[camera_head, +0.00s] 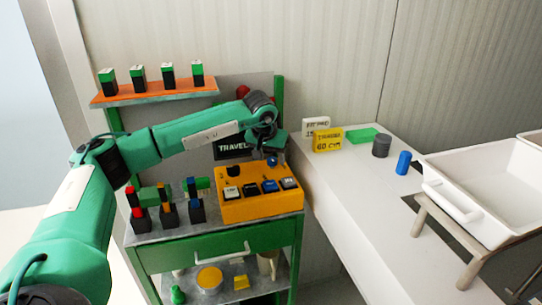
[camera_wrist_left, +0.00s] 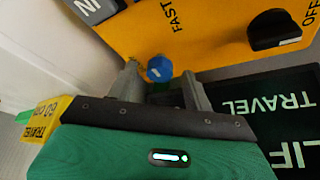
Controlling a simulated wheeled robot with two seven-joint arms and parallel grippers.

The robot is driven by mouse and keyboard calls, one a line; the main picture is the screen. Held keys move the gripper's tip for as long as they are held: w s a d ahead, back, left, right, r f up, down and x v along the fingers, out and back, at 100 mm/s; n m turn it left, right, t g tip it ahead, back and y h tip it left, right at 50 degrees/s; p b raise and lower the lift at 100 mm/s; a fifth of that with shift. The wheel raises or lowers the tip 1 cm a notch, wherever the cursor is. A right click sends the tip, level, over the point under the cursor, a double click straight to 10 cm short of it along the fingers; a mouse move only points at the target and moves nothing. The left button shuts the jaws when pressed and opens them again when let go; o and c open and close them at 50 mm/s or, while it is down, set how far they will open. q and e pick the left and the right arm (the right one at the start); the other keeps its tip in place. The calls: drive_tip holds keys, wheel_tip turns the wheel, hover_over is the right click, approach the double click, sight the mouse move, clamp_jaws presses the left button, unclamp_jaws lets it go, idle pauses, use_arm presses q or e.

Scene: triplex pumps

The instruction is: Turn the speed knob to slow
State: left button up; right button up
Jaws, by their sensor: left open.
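The blue speed knob (camera_wrist_left: 159,68) sits on the yellow control box (camera_wrist_left: 205,35), with the word FAST printed beside it. In the head view the knob (camera_head: 272,161) is at the back right of the box (camera_head: 262,208), just under my left gripper (camera_head: 274,152). In the left wrist view my left gripper (camera_wrist_left: 162,88) is open, with one finger on either side of the knob. I cannot tell whether the fingers touch it. The knob's pointing direction is unclear. My right gripper is not in view.
A black knob (camera_wrist_left: 275,30) by the word OFF is on the same box. Several push buttons (camera_head: 270,186) line its front. A dark TRAVEL sign (camera_head: 234,148) stands behind. A yellow block (camera_head: 328,141) and a blue cylinder (camera_head: 403,163) are on the white counter (camera_head: 350,210).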

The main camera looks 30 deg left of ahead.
use_arm(q)
drive_tip(key=shift+w+f, duration=0.1)
drive_tip(key=shift+f, duration=0.05)
drive_tip(key=c, duration=1)
drive_tip(key=shift+o, duration=0.2)
